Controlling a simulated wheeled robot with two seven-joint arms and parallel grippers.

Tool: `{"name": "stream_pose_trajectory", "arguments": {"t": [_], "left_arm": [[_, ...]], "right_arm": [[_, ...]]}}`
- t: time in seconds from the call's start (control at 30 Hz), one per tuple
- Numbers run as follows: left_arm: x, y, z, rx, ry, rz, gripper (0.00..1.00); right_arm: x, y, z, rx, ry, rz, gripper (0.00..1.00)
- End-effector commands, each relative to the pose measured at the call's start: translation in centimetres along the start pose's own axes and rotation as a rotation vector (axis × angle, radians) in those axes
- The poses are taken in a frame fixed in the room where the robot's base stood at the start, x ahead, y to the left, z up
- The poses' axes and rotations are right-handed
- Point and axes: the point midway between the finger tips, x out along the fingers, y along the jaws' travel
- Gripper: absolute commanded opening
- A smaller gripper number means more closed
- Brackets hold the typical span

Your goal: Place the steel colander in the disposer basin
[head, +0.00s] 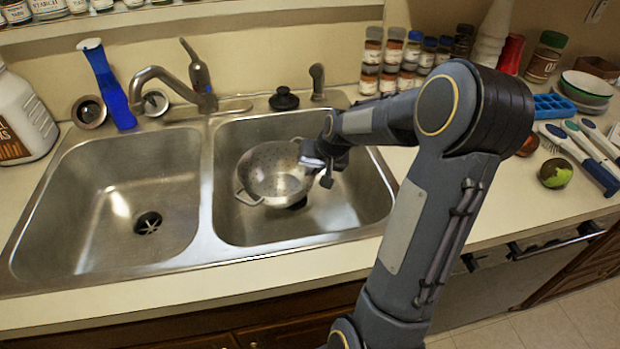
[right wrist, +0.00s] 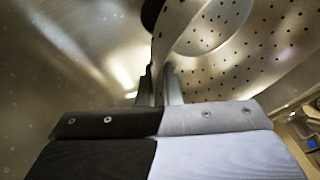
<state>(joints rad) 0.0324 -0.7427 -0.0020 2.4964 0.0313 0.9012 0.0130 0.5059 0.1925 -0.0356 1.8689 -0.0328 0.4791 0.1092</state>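The steel colander (head: 270,172), a perforated bowl with loop handles, is inside the right basin (head: 235,222), partly over its dark drain. I cannot tell whether it touches the basin floor. My right gripper (head: 325,165) is at the colander's right rim. In the right wrist view, the fingers (right wrist: 161,85) are close together with the rim of the colander (right wrist: 240,55) between them. The left basin (head: 110,190) is empty, with a dark drain (head: 148,222) showing a star-shaped pattern. My left gripper is not in view.
A divider (head: 206,180) separates the basins. The faucet (head: 175,85) stands behind them, its spout over the left basin. Spice jars (head: 392,55), brushes (head: 580,155) and a blue tray (head: 553,105) lie right.

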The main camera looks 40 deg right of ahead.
Motion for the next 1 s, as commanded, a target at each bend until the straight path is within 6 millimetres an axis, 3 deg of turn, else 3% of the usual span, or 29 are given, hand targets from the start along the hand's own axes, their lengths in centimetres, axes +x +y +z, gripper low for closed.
{"name": "stream_pose_trajectory", "arguments": {"t": [0.2,0.4,0.8,0.9,1.0], "left_arm": [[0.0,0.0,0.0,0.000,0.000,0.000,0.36],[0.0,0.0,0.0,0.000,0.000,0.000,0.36],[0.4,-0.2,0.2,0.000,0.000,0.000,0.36],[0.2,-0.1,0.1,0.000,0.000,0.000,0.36],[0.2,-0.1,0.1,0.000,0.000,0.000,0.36]], "right_arm": [[2.0,-0.1,-0.5,0.000,0.000,-0.001,0.00],[4.2,0.7,0.5,0.001,0.002,-0.001,0.00],[4.8,0.9,0.8,0.000,0.003,-0.001,0.00],[4.6,0.9,0.7,0.000,0.002,-0.001,0.18],[4.6,0.9,0.8,-0.001,0.002,0.000,0.27]]}}
